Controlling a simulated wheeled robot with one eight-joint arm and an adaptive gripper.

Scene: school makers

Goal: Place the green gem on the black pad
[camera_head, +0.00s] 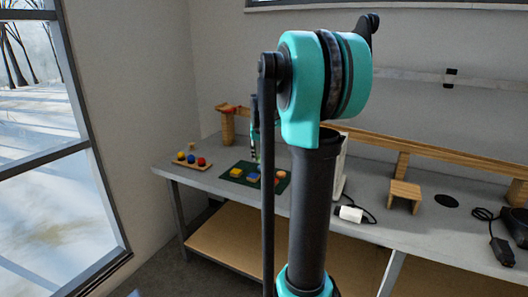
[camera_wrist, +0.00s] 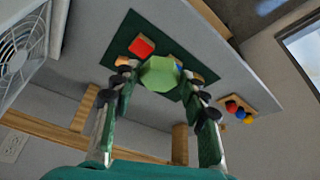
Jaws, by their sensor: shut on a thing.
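The green gem (camera_wrist: 160,73) is a pale green faceted piece between the fingertips of my gripper (camera_wrist: 159,77) in the wrist view. My gripper is shut on it, above a dark green mat (camera_wrist: 118,48) with colored blocks. The black pad (camera_head: 446,200) is a flat dark disc on the grey bench at the right of the head view, beside a small wooden stand (camera_head: 404,192). My gripper is over the bench's left part, far from the pad. I cannot make out the gem in the head view, and the pad does not show in the wrist view.
A board with colored balls (camera_head: 191,161) lies left of the mat. A wooden rail (camera_head: 380,147) on posts runs along the back. A white plug (camera_head: 350,213) and dark cable gear (camera_head: 502,250) flank the pad area. A white fan box (camera_wrist: 20,45) stands near the mat.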

